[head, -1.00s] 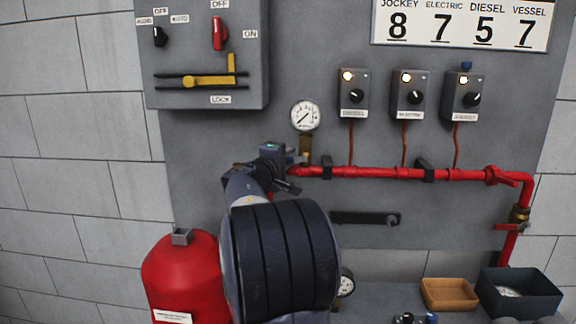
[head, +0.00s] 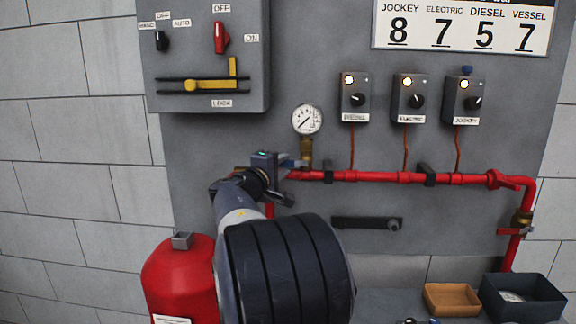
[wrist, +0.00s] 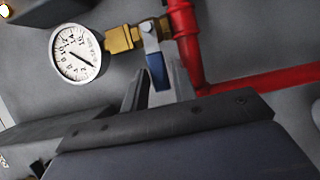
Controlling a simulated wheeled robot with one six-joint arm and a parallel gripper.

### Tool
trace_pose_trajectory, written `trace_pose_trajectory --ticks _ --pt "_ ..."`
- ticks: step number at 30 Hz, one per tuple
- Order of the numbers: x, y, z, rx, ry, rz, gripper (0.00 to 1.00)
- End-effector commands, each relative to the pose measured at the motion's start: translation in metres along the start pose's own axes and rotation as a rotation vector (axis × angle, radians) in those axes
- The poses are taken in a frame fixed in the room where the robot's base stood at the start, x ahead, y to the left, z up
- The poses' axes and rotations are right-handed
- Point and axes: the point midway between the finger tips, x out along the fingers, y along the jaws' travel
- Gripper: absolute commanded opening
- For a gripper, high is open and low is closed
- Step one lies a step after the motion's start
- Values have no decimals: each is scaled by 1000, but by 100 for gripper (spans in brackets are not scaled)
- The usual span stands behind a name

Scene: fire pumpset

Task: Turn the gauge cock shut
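The gauge cock (wrist: 150,40) is a brass fitting between the round white gauge (wrist: 76,52) and the red pipe. Its blue lever (wrist: 157,70) lies roughly crosswise to the brass stem in the wrist view. My gripper (wrist: 158,72) is open, with one dark finger on each side of the lever's free end; I cannot tell whether either finger touches it. In the head view, the gauge (head: 307,119) stands upright on its brass stem (head: 307,150). My gripper (head: 288,163) is just left of the stem, and my wrist partly hides the lever there.
A red pipe (head: 380,177) runs right from the cock. Above it are several control boxes (head: 411,97). A grey panel (head: 205,55) with a yellow bar is upper left. A red vessel (head: 185,275) stands below. A wooden tray (head: 451,298) and dark bin (head: 522,297) sit lower right.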

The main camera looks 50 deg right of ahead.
Motion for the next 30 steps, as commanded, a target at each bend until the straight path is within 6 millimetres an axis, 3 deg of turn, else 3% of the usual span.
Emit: trace_pose_trajectory --ticks 6,12,24,30 --pt "-45 -1 0 0 3 1 26" --pt "-66 -1 0 -1 1 -1 26" --pt "-69 0 0 -1 -1 -1 26" --pt "-53 0 1 -2 -4 0 26"
